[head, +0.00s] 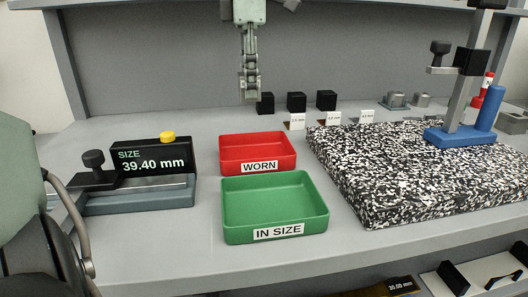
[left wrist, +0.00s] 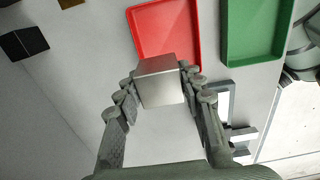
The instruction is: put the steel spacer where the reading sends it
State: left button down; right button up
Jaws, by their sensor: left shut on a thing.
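My left gripper (head: 249,92) hangs above the bench, appearing behind the red tray in the head view. It is shut on the steel spacer, a plain silvery block (left wrist: 160,82) seen between both fingers in the left wrist view. The spacer is hard to make out in the head view. The gauge (head: 152,160) at the left reads "SIZE 39.40 mm" and has a yellow button on top. The red tray (head: 258,140), labelled WORN, and the green tray (head: 275,222), labelled IN SIZE, both look empty. My right gripper is not in view.
A black-and-white speckled block (head: 400,190) fills the right side, carrying a blue-based stand (head: 462,135). Several black cubes (head: 296,102) with small white labels stand behind the trays. Metal parts (head: 396,100) sit at the back right. A lower shelf (head: 470,275) shows below the bench edge.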

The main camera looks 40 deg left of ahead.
pick_arm(q)
jog(key=shift+f, duration=2.85)
jog(key=c, duration=0.9)
grip_release()
notch_tip(320, 180, up, 12)
